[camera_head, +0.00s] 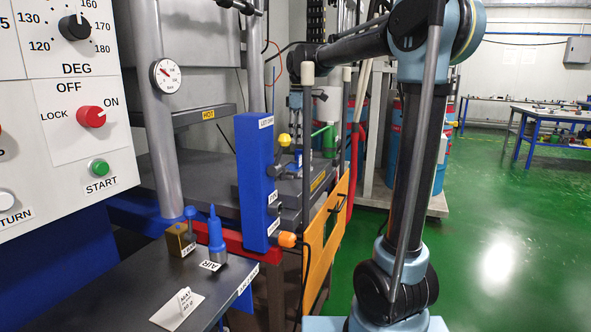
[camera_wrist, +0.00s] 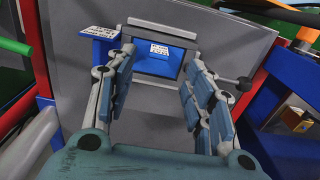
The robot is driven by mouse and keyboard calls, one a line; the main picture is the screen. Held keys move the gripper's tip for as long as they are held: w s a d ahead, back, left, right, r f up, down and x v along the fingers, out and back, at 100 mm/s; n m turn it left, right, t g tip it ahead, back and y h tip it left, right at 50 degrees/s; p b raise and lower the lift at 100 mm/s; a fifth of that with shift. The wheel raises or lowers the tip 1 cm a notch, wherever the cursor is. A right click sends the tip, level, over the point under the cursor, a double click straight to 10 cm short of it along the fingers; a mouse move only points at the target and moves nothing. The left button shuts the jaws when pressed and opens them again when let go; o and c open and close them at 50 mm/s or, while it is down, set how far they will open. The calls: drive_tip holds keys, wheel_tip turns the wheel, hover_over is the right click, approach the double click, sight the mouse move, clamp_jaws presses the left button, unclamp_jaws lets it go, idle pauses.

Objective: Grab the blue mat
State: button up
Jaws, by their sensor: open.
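In the wrist view, my gripper (camera_wrist: 155,95) is open, with its two padded fingers apart and nothing between their pads. A flat blue piece with a white label (camera_wrist: 165,65) lies beyond the fingertips, inside a dark raised frame on a grey surface. It may be the blue mat, but I cannot be sure. A second blue piece (camera_wrist: 92,50) with a white label is left of the left finger. The fingers look apart from both. In the head view I cannot make out the gripper or a mat clearly.
A tall blue post (camera_head: 257,180) and an orange panel (camera_head: 325,245) stand beside the grey press table (camera_head: 205,190). A red bar (camera_wrist: 265,85) runs along the right in the wrist view. A control panel (camera_head: 70,120) is at left; green floor (camera_head: 490,230) is open at right.

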sight(299, 159)
wheel_tip(299, 159, down, 4)
drive_tip(key=shift+r, duration=0.1)
drive_tip(key=shift+w+a+f, duration=0.1)
drive_tip(key=shift+a+f, duration=0.05)
drive_tip(key=shift+f, duration=1.2)
drive_tip(key=shift+w+a+f, duration=0.1)
drive_tip(key=shift+f, duration=1.25)
drive_tip(key=c, duration=1.1)
